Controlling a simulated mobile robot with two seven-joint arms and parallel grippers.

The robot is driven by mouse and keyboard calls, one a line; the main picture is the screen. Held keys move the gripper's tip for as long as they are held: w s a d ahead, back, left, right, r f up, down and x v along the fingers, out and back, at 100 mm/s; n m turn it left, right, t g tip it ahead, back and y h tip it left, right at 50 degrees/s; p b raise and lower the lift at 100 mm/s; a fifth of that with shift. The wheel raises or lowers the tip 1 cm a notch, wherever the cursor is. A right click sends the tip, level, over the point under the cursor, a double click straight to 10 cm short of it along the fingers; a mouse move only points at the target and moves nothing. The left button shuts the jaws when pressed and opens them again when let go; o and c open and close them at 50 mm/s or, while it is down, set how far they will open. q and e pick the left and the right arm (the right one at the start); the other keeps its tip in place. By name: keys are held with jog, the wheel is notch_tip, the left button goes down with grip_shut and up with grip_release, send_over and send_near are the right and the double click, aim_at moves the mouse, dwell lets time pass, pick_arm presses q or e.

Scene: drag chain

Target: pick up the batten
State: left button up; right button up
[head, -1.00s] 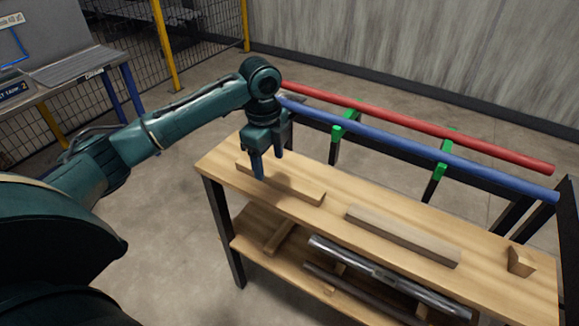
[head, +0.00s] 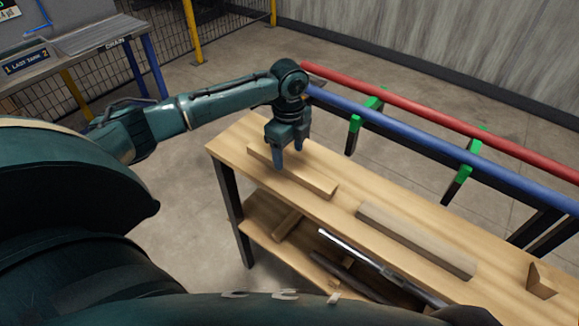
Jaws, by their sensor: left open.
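A light wooden batten (head: 318,184) lies flat near the left end of the wooden bench top. A second, slightly darker batten (head: 415,240) lies farther right on the same top. My left gripper (head: 289,158) points down over the first batten, with its fingers apart. One finger shows at the near side of this batten and the other toward its far side. The gripper hides part of the batten's middle, and I cannot tell whether the fingers touch it. My right gripper is not in view.
A small wooden block (head: 541,281) stands at the bench's right. Metal bars (head: 370,255) lie on the lower shelf. Behind the bench run a red rail (head: 430,116) and a blue rail (head: 430,135) with green brackets. A grey table (head: 100,40) stands at the back left.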

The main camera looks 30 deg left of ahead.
aim_at(289, 163)
pick_arm(q)
notch_tip(289, 163, down, 4)
jog(key=shift+w+f, duration=0.15)
jog(key=shift+f, duration=0.1)
jog(key=shift+c, duration=0.2)
jog(key=c, duration=1.1)
jog(key=shift+r, duration=0.1)
